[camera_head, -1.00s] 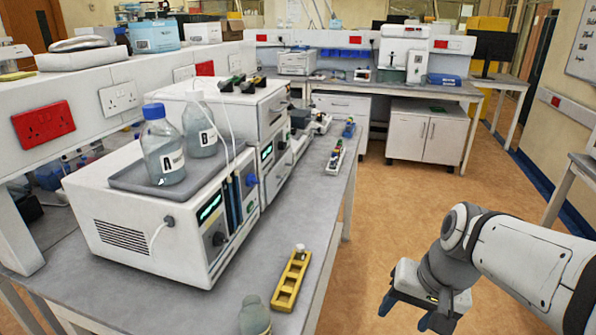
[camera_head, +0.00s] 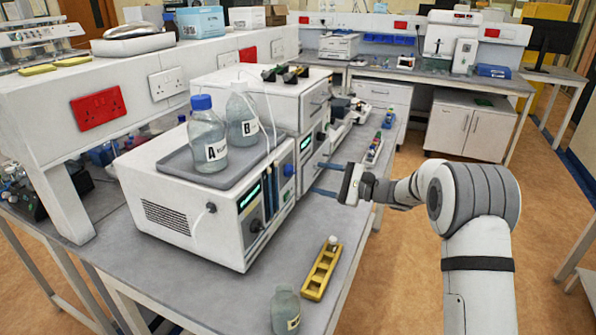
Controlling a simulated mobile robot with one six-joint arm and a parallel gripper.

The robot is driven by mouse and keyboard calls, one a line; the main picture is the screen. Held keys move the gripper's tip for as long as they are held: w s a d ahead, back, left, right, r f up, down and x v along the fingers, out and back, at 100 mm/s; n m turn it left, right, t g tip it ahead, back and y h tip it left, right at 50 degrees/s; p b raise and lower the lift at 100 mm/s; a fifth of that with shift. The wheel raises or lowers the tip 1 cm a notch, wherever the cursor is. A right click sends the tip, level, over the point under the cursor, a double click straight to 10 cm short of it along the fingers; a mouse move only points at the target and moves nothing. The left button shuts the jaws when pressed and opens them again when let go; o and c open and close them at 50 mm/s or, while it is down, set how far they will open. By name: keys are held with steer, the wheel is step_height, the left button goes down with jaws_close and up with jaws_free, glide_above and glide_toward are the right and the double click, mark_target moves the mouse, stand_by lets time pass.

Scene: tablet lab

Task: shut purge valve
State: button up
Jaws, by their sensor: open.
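The white pump unit (camera_head: 190,222) stands on the grey bench, with its control front facing right. A blue knob (camera_head: 288,170) sticks out from the upper right part of this front. A dark round knob (camera_head: 256,226) sits lower on the left of the same front. I see no label to tell which is the purge valve, nor whether it is open or shut. My gripper (camera_head: 317,179) is open and empty, its two blue fingers pointing left at the front. The fingertips are to the right of the blue knob, apart from it in the picture.
Bottle A (camera_head: 207,143) and bottle B (camera_head: 241,118) stand in a grey tray on the unit, with thin tubes running down. A yellow rack (camera_head: 319,275) with a vial and a small bottle (camera_head: 285,312) stand at the bench front. Another white module (camera_head: 262,97) stands behind.

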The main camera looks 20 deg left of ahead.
mark_target(294, 172)
steer(key=a, duration=0.2)
steer(key=a+p, duration=0.1)
steer(key=a, duration=0.2)
steer(key=w+a+p, duration=0.1)
steer(key=a, duration=0.2)
steer(key=shift+s, duration=0.1)
steer(key=c, duration=1)
